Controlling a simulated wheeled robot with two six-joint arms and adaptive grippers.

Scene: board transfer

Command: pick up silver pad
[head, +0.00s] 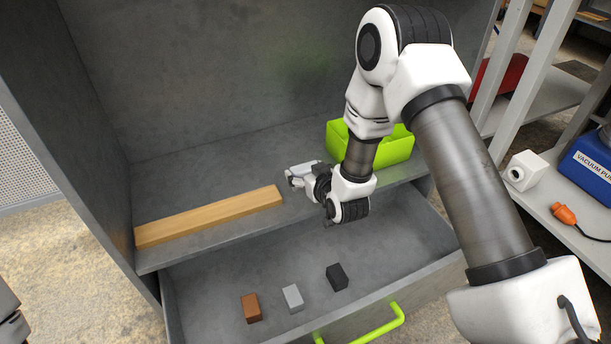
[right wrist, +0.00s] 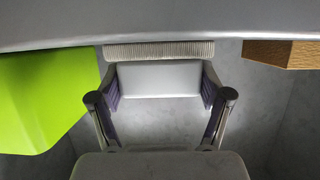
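A small silver pad (head: 293,298) lies in the open drawer, between a brown block (head: 251,308) and a black block (head: 337,277). My right gripper (head: 291,176) is away from it, low over the shelf above the drawer. In the right wrist view the right gripper (right wrist: 160,85) has its fingers wide apart. A pale flat-faced piece (right wrist: 160,77) with a ribbed strip shows between the fingertips; I cannot tell whether they touch it.
A wooden board (head: 210,217) lies on the shelf left of the right gripper. A green bin (head: 396,149) stands to its right. The drawer (head: 210,300) has a green handle (head: 370,329) and free floor around the blocks. A side rack stands at the right.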

